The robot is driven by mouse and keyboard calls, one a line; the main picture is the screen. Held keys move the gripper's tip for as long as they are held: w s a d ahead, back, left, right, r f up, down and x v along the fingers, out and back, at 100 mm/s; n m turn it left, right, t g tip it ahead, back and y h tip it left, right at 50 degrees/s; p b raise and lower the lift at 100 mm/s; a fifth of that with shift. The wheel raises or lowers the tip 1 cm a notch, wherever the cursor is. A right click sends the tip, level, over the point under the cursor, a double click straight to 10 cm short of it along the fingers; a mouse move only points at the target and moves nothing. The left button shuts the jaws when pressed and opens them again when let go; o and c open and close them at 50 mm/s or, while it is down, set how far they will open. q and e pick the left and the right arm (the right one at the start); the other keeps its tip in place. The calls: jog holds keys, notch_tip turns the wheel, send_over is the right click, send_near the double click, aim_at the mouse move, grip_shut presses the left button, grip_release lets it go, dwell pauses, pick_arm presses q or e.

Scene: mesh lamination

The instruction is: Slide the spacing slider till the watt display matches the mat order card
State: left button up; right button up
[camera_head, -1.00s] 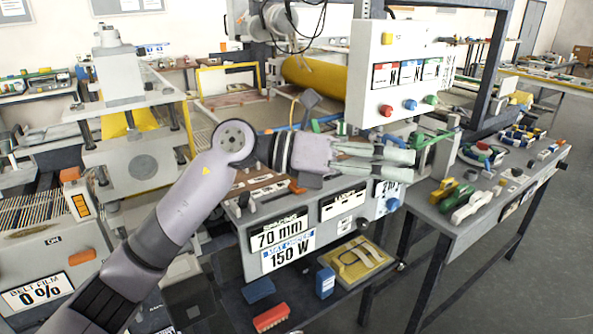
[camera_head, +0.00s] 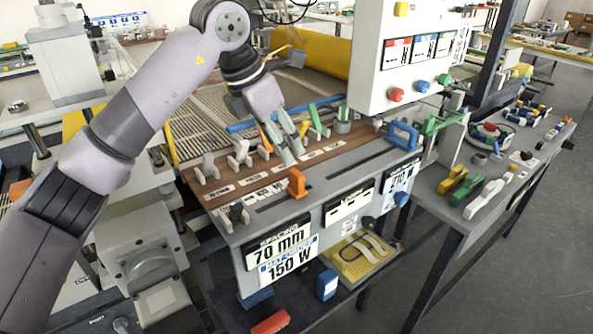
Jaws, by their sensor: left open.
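An orange slider handle (camera_head: 297,184) stands on a slot in the grey console (camera_head: 352,178), behind the 70 mm display (camera_head: 278,245). The mat order card (camera_head: 287,266) below that display reads 150 W. The watt display (camera_head: 397,183) is at the right end of the console front; it seems to read 210 W, but its first digit is unclear. My left gripper (camera_head: 293,157) is open and empty. It points down just above and behind the orange handle, apart from it. My right gripper is not in view.
A blue handle (camera_head: 403,135) stands on a second slot at the right. Several small levers, including a white one (camera_head: 207,167), line the brown strip behind. A white control box (camera_head: 408,55) hangs above the right side. The console front is clear.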

aim_at(296, 172)
pick_arm(q)
jog(key=p+x, duration=0.1)
jog(key=x, duration=0.6)
jog(key=shift+w+d+f, duration=0.1)
jog(key=shift+d, duration=0.05)
jog(key=shift+p+x, duration=0.3)
jog(key=shift+x, duration=0.8)
jog(key=shift+w+f, duration=0.2)
jog(key=shift+f, duration=0.25)
jog(key=shift+d, duration=0.1)
jog(key=c, duration=0.5)
grip_shut()
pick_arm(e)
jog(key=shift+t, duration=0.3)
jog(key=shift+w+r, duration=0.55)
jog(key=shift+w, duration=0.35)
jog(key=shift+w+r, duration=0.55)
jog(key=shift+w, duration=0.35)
